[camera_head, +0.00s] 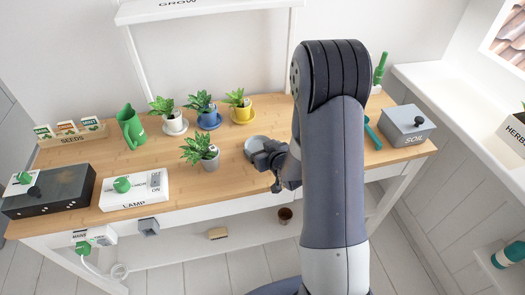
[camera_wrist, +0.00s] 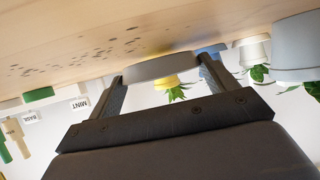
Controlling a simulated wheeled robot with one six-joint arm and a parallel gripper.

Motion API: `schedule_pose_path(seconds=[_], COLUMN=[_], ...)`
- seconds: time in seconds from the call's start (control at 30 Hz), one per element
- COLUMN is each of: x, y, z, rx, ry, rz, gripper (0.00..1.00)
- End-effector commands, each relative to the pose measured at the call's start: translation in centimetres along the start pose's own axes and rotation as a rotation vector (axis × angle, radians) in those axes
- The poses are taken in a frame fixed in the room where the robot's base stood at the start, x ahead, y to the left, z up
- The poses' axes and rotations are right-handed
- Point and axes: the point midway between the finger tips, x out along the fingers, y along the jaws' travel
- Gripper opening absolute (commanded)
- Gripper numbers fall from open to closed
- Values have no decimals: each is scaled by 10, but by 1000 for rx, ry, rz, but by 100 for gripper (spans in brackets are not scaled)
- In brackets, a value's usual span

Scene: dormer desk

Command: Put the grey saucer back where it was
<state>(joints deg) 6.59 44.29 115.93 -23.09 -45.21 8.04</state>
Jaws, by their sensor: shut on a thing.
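The grey saucer (camera_head: 256,143) is at the middle of the wooden desk, right of the potted plants. My gripper (camera_head: 266,155) is shut on it, and the jaws hide part of its near side. In the wrist view, which is upside down, the saucer (camera_wrist: 160,68) sits between the two fingers, close to the desk surface; I cannot tell whether it touches. The grey pot (camera_head: 210,161) with a plant stands on the desk left of my gripper, with no saucer visible under it.
White (camera_head: 175,125), blue (camera_head: 208,118) and yellow (camera_head: 241,112) pots stand on matching saucers behind. A soil box (camera_head: 404,125) is right. My arm hides some desk.

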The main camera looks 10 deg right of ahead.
Motion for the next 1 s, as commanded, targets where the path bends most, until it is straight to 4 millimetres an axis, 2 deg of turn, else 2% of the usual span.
schedule_pose_path(seconds=[0.1,0.5,0.53,0.6,0.73,1.0], x=[3,5,4,4,4,4], y=[0,0,0,0,0,0], z=[7,10,9,9,9,8], rx=[1,0,0,0,0,0], ry=[0,1,1,0,0,0], rz=[1,1,1,1,1,1], gripper=[57,57,83,89,99,100])
